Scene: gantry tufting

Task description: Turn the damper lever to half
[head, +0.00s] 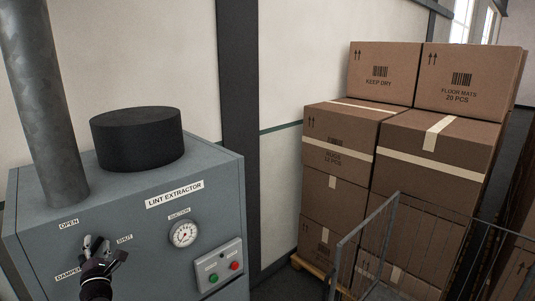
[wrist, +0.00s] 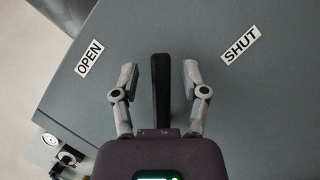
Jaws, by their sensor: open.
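The damper lever (wrist: 161,85) is a dark flat bar in the wrist view. It points between the OPEN label (wrist: 90,58) and the SHUT label (wrist: 240,45). My gripper (wrist: 160,72) is open, with one finger on each side of the lever and a visible gap on both sides. The lever's lower end is hidden behind my gripper body. In the head view my gripper (head: 97,246) is at the front of the grey lint extractor (head: 150,225), just below the OPEN and SHUT labels, and covers most of the lever.
A suction gauge (head: 185,233) and a control box (head: 218,267) with green and red buttons are right of my gripper. A metal duct (head: 42,100) and black drum (head: 137,138) stand on top. Stacked cartons (head: 335,160) and a wire cart (head: 385,240) are at right.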

